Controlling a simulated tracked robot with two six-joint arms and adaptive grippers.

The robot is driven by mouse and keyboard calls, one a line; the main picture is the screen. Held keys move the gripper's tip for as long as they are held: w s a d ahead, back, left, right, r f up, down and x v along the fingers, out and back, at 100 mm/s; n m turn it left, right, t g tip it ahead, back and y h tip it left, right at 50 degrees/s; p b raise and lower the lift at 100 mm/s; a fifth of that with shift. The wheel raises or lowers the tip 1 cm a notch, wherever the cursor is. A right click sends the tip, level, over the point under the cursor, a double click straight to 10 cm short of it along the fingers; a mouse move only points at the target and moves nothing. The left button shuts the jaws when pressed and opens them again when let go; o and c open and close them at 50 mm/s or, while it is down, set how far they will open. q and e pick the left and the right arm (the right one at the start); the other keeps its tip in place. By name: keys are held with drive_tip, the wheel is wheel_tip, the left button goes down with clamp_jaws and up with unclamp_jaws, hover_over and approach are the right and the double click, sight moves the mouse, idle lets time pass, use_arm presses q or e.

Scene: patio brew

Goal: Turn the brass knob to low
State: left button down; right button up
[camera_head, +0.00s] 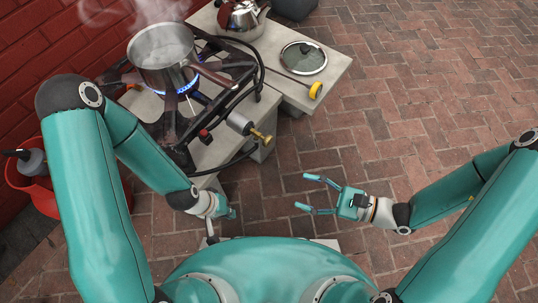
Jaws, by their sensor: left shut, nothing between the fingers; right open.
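The brass knob (264,137) sticks out from a grey cylindrical fitting at the front right of the gas burner (172,126). A blue flame (188,86) burns under the steel pot (162,48), and steam rises from the pot. My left gripper (229,213) is shut and empty, in front of the burner, below and left of the knob and apart from it. My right gripper (312,193) is open and empty over the brick paving, below and right of the knob, its fingers pointing left. The knob's exact setting is too small to read.
A kettle (241,17) stands behind the pot's right side. A round glass lid (303,58) and a yellow-ended item (315,91) lie on the pale slab (335,68). A black hose curves around the burner. A red container (42,190) stands at left. Brick paving at right is clear.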

sight(270, 143)
drive_tip(key=w+d+f+m+t+h+b, duration=0.1)
drive_tip(key=w+d+f+m+t+b, duration=0.15)
drive_tip(key=w+d+t, duration=0.2)
use_arm(q)
wheel_tip(270, 143, down, 6)
drive_tip(key=b, duration=0.2)
drive_tip(key=shift+s+a, duration=0.2)
use_arm(e)
drive_tip(key=shift+m+t, duration=0.25)
drive_tip(key=shift+t, duration=0.1)
drive_tip(key=x, duration=1.7)
drive_tip(key=shift+a+r, duration=0.15)
drive_tip(key=shift+r, duration=0.05)
drive_tip(key=shift+c, duration=0.2)
